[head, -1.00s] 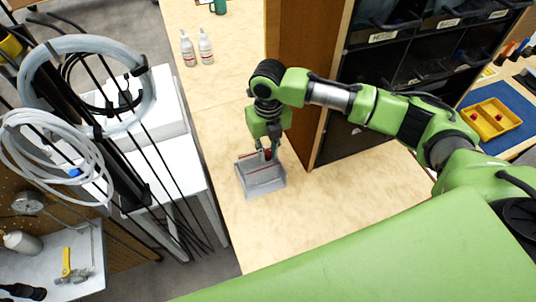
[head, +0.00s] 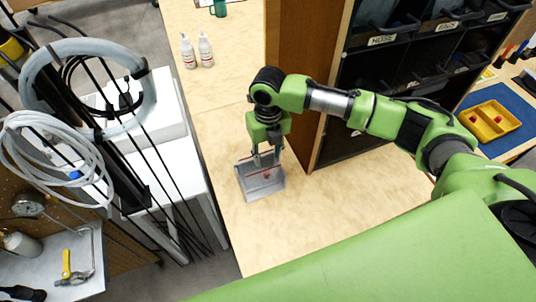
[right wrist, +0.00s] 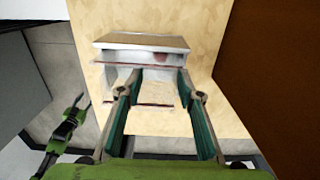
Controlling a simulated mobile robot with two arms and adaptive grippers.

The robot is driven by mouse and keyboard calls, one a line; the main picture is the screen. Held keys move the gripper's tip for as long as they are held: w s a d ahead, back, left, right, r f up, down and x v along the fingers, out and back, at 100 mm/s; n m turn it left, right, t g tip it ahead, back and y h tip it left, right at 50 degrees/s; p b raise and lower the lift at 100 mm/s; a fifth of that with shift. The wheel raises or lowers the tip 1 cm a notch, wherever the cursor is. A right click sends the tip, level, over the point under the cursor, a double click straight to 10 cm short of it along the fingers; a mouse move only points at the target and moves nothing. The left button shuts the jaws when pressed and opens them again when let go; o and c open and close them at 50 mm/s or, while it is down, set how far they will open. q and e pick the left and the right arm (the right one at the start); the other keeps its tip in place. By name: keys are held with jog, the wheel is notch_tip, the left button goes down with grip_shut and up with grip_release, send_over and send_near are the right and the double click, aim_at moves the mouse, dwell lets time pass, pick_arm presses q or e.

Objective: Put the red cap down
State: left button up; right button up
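The red cap (head: 266,176) lies inside a small grey tray (head: 262,193), which stands on the light wooden tabletop. The right wrist view also shows the red cap (right wrist: 160,57), partly in shadow under the rim of the grey tray (right wrist: 140,42). My right gripper (head: 266,158) points down just over the tray. Its two fingers are spread with a clear gap and nothing between them, and the cap shows beyond the tips in the right wrist view. My left gripper does not show in the head view.
Two white bottles (head: 196,50) stand farther back. A yellow tray (head: 494,120) lies on a blue mat at the right. The tabletop before the grey tray is clear.

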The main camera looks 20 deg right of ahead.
jog(key=shift+r, duration=0.65)
notch_tip(320, 180, up, 12)
jog(key=p, duration=1.2)
jog(key=shift+p, duration=0.3)
jog(key=shift+f, duration=0.1)
